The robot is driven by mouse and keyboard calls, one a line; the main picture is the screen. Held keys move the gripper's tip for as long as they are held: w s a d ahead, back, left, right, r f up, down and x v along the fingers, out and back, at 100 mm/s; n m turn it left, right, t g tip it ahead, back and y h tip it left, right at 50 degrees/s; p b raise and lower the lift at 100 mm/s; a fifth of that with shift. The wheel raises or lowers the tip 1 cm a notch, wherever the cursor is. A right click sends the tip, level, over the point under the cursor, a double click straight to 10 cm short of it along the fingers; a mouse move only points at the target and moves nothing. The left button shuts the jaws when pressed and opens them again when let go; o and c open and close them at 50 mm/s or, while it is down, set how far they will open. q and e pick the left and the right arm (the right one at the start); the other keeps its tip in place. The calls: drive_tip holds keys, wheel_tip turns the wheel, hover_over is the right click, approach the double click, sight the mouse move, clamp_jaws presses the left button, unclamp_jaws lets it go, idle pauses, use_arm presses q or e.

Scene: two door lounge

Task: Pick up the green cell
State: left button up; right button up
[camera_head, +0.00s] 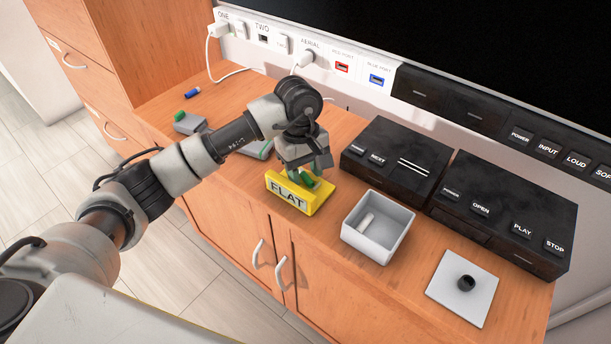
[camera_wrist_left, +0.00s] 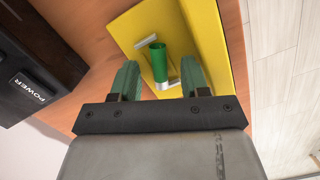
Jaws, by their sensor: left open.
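A green cell (camera_wrist_left: 158,62) with a silver end lies in the yellow holder (camera_wrist_left: 205,25) marked FLAT, seen in the left wrist view. In the head view the green cell (camera_head: 307,179) shows just below my gripper, partly covered, and the yellow holder (camera_head: 318,197) sits near the cabinet's front edge. My left gripper (camera_head: 303,172) is over the holder. In the left wrist view its green-grey fingers (camera_wrist_left: 157,78) are open, one on either side of the cell. I cannot tell whether they touch it. My right gripper is not in view.
A white open box (camera_head: 407,222) with a pale cell (camera_head: 367,220) inside stands right of the holder. Two black devices (camera_head: 395,158) (camera_head: 500,212) stand behind it. A white plate (camera_head: 440,285) with a black knob is far right.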

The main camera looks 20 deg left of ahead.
sight(309, 177)
use_arm(q)
clamp_jaws()
drive_tip(key=shift+r, duration=0.15)
drive_tip(key=shift+r, duration=0.3)
drive_tip(key=r, duration=0.2)
drive_tip(key=d+r, duration=0.1)
drive_tip(key=r, duration=0.1)
drive_tip(key=shift+s, duration=0.15)
drive_tip(key=s+d+r, duration=0.4)
drive_tip(key=d+r, duration=0.2)
drive_tip(key=d, duration=0.4)
